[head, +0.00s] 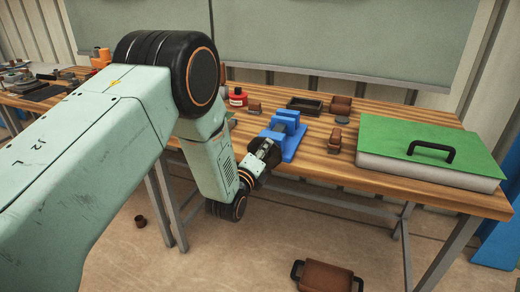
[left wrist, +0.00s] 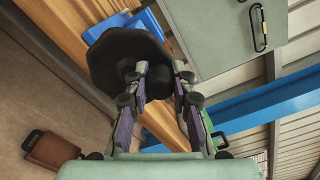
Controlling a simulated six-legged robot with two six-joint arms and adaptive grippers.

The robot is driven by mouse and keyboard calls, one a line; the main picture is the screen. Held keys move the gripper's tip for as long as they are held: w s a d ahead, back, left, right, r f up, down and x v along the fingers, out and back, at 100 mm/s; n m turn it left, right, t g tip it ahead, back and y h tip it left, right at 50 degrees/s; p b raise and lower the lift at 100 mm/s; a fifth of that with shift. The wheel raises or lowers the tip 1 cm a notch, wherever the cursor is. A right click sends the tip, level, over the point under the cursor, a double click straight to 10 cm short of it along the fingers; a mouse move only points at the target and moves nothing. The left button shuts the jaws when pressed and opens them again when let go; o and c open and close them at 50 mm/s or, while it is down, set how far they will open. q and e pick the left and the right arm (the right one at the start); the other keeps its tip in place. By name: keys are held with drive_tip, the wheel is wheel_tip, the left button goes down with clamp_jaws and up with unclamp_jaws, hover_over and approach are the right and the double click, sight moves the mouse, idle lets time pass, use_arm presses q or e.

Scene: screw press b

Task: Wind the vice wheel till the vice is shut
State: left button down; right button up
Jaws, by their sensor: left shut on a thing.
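The blue vice (head: 286,134) stands at the front edge of the wooden workbench. How far apart its jaws are, I cannot tell. Its dark wheel (head: 272,153) faces the front, partly hidden by my left gripper (head: 262,155). In the left wrist view the wheel (left wrist: 112,60) is a dark many-sided disc, with a bit of the blue vice (left wrist: 150,22) behind it. My left gripper (left wrist: 160,74) has its fingertips at the wheel's right part, shut on it. The exact contact is partly hidden by the fingers. My right gripper is not in view.
A case with a green lid (head: 435,145) and black handle lies right of the vice on the workbench (head: 345,170). A dark tray (head: 304,105), a red pot (head: 237,97) and small brown items stand behind. A brown handled object (head: 326,277) lies on the floor.

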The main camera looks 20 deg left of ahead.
use_arm(q)
drive_tip(key=shift+d+m, duration=0.3)
drive_tip(key=shift+m, duration=0.6)
drive_tip(key=shift+f, duration=0.1)
drive_tip(key=c, duration=1.1)
unclamp_jaws()
drive_tip(key=shift+s, duration=0.1)
drive_tip(key=s, duration=1.2)
drive_tip(key=shift+a, duration=0.2)
